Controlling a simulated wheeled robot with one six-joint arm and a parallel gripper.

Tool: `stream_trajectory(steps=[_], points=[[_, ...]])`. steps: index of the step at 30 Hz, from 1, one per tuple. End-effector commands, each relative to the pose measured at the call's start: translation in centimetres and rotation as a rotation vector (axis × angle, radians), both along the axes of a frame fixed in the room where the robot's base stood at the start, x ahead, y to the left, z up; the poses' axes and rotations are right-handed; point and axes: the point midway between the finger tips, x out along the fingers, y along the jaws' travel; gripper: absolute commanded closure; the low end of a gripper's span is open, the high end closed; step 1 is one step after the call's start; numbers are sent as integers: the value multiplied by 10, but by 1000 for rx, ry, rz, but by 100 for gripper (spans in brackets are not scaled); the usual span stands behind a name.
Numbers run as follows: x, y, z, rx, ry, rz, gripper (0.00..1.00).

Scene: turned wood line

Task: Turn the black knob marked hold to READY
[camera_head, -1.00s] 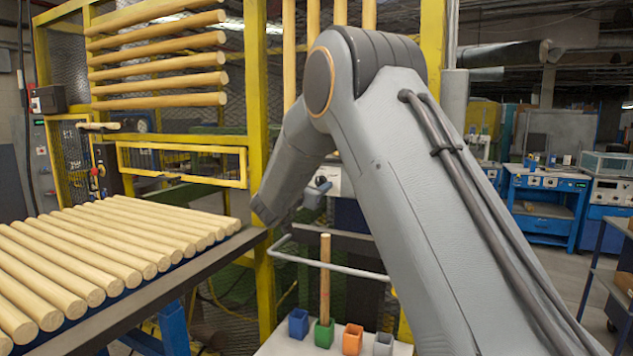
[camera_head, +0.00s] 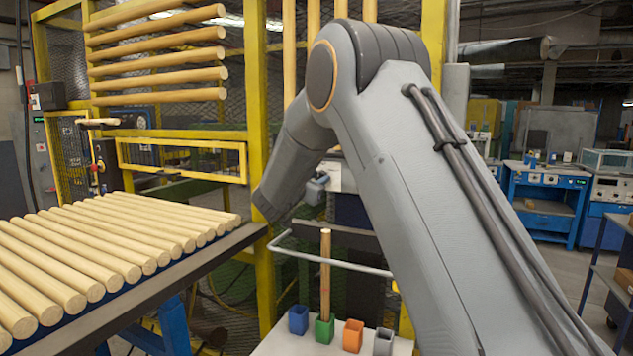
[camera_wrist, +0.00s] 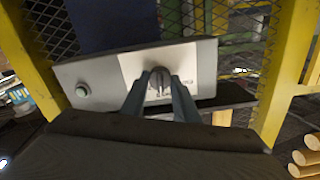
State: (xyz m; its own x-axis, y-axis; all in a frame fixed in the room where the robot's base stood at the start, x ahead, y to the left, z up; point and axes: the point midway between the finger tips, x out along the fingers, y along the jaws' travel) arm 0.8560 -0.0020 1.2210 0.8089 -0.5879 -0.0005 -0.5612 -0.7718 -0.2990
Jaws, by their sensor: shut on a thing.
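The black knob (camera_wrist: 159,80) sits on a pale plate of a light grey control box in the wrist view. My gripper (camera_wrist: 161,88) has one finger on each side of the knob and is shut on it. Some dark lettering shows to the right of the knob, too small to read. I cannot tell which mark the knob points to. In the head view my gripper (camera_head: 317,188) is in front of the white control box (camera_head: 332,174), and the knob is hidden there.
Yellow posts (camera_head: 260,150) and mesh stand close by. Below are a grey rail (camera_head: 330,262) and small coloured holders (camera_head: 324,328), one with an upright dowel. Wooden rods (camera_head: 90,250) fill a rack at left.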

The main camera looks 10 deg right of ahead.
Motion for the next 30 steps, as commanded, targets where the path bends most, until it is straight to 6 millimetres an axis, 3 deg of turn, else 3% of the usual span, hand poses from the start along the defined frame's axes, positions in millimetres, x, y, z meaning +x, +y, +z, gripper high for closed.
stream_trajectory(steps=[30], points=[[1, 0, -1, 680, -498, 2, 95]])
